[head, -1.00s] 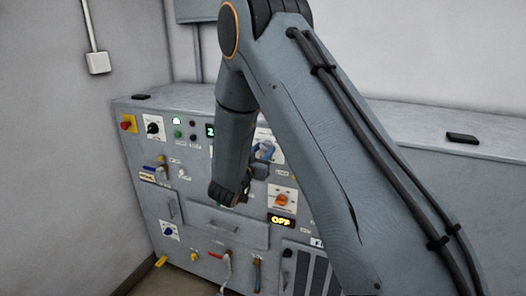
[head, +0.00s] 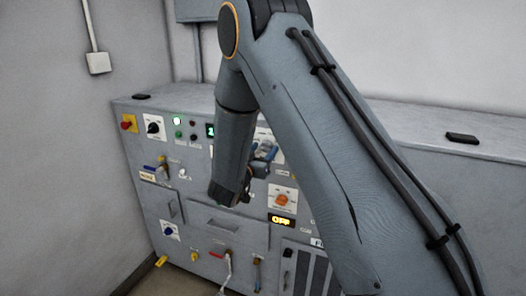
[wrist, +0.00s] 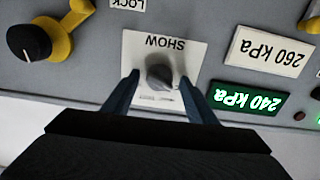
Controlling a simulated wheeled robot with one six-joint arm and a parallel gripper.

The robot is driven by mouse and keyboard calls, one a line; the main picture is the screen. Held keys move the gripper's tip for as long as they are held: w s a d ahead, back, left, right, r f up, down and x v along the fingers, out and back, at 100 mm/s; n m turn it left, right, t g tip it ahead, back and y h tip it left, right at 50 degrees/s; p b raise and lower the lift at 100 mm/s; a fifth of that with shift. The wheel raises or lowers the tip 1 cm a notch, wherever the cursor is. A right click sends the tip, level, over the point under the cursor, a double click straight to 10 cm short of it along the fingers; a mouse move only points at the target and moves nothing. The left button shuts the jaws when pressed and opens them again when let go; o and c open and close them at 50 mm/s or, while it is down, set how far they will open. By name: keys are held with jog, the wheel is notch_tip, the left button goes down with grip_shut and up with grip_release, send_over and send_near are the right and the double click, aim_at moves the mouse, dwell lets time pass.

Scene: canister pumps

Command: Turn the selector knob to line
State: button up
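The selector knob (wrist: 160,72) is a dark grey knob on a white plate (wrist: 190,55) marked SHOW, upside down in the wrist view. Small print on the plate near the fingers is too small to read. My gripper (wrist: 159,79) is open, with one blue finger on each side of the knob and a visible gap to each. In the head view my gripper (head: 266,152) shows beside my arm, in front of the panel, and the knob is hidden there.
A green-lit display (wrist: 250,97) reads 240 kPa beside a 260 kPa label (wrist: 272,52). A black knob on a yellow base (wrist: 30,42) is at the left of the wrist view. An orange knob (head: 282,199) and a lit OFF display (head: 282,220) sit below my gripper.

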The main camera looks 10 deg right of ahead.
jog(key=b+v, duration=0.2)
jog(key=v, duration=0.6)
jog(key=shift+b, duration=0.3)
jog(key=shift+w, duration=0.2)
jog(key=s+d+f+n+g+y, duration=0.1)
jog(key=s+f+n+g+y, duration=0.1)
jog(key=s, duration=0.7)
jog(key=s+d+f+n+g+y, duration=0.2)
jog(key=s+f+g+y, duration=0.2)
jog(key=s, duration=0.6)
jog(key=s+d+f+n+g+y, duration=0.1)
jog(key=s+f+n+g+y, duration=0.2)
jog(key=s+g, duration=0.4)
jog(key=s+y, duration=0.1)
jog(key=s, duration=0.2)
jog(key=shift+s+d+y+b, duration=0.15)
jog(key=shift+d+y+b, duration=0.15)
jog(key=shift+b, duration=0.1)
